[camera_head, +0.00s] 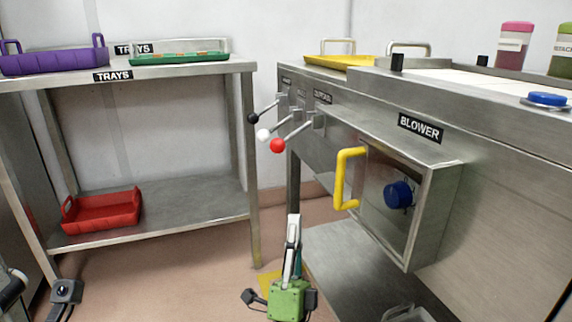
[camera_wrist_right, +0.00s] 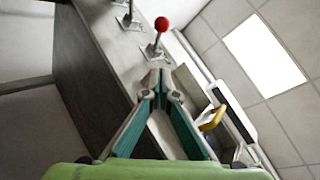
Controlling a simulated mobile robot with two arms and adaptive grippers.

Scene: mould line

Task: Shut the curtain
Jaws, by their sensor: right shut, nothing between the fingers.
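Three levers stick out from the machine's front under small labels too blurred to read surely. They have a black ball (camera_head: 252,118), a white ball (camera_head: 263,135) and a red ball (camera_head: 277,146). No curtain can be made out. My right gripper (camera_head: 294,218), with a green body, points up below the levers, apart from them. In the right wrist view, its fingers (camera_wrist_right: 160,80) meet at the tips with nothing between them, and the red ball (camera_wrist_right: 162,24) is beyond them. My left gripper's fingers do not show; only grey parts of mine show at the lower left.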

